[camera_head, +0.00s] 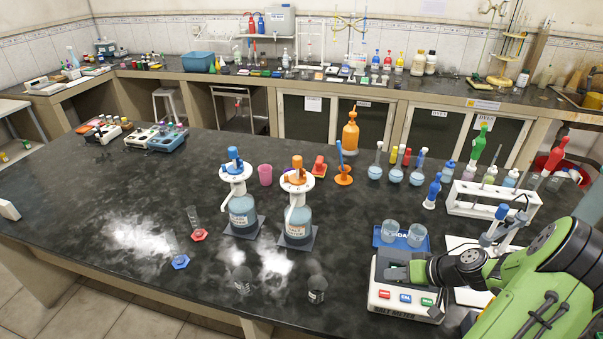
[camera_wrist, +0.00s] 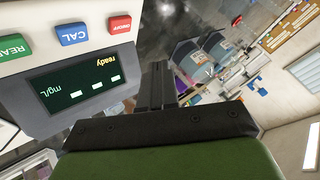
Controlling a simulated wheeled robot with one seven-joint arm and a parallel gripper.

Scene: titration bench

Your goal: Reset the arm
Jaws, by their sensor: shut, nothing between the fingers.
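My green arm reaches in from the lower right of the head view. My gripper (camera_head: 396,272) points left, over or close to the top of a white meter (camera_head: 392,304) with red, blue and green buttons; I cannot tell whether it touches. In the wrist view my gripper's dark fingers (camera_wrist: 158,72) are together with nothing between them. The meter (camera_wrist: 60,20) fills the upper left of that view. Its dark display (camera_wrist: 75,92) reads "ready" with dashes and "mg/L". The gripper hides part of the meter's top in the head view.
A blue tray (camera_head: 377,238) with two beakers stands just behind the meter. A white rack (camera_head: 470,209) with several tubes is behind my arm. Two dispenser bottles, (camera_head: 242,214) and (camera_head: 298,222), stand mid-bench. The bench's left part is mostly clear.

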